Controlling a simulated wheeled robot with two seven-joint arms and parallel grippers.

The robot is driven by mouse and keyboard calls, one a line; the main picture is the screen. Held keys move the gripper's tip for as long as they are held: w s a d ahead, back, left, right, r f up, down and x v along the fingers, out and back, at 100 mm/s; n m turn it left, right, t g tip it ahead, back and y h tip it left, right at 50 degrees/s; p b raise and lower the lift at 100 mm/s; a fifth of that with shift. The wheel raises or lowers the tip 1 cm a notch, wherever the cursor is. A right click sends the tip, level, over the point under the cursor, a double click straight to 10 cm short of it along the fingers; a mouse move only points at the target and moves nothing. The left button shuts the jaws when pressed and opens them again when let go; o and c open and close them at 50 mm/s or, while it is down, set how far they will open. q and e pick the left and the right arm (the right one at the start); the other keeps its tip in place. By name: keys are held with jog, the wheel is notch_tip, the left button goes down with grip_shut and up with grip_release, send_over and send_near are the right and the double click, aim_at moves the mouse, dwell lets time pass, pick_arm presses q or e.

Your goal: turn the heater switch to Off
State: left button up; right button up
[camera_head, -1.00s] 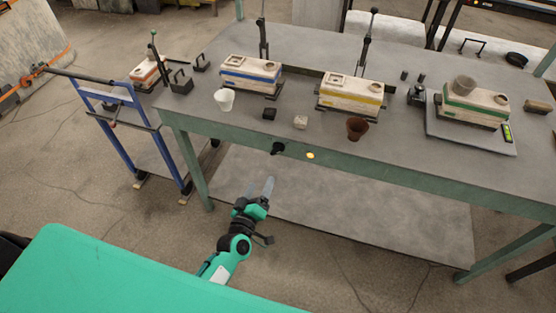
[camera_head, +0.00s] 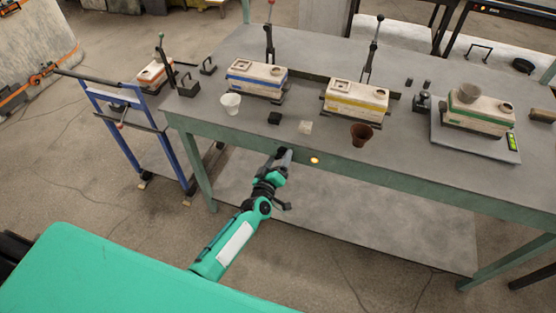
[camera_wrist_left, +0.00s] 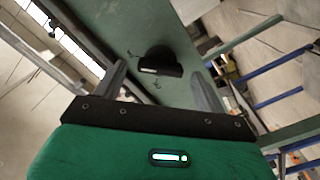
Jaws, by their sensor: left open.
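The heater switch (camera_head: 281,151) is a black knob on the front apron of the green-edged table, partly hidden by my gripper in the head view. In the left wrist view the switch (camera_wrist_left: 160,64) shows as a black half-round knob with a pale mark, between and beyond the two fingers. My left gripper (camera_head: 284,160) is open in front of it. In the wrist view the fingers (camera_wrist_left: 159,76) stand one on either side of the knob, with gaps; I see no contact. A lit yellow-orange lamp (camera_head: 315,160) is right of the switch. My right gripper is not in view.
On the table (camera_head: 225,135) stand a white cup (camera_head: 231,104), a brown cup (camera_head: 361,135), a blue-striped mould (camera_head: 257,79), a yellow-striped mould (camera_head: 355,101) and a green-striped mould (camera_head: 478,115) on a scale. A blue cart (camera_head: 133,125) stands at left. A lower shelf (camera_head: 380,225) lies below.

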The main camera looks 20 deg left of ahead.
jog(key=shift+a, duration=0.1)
pick_arm(q)
jog(key=c, duration=1)
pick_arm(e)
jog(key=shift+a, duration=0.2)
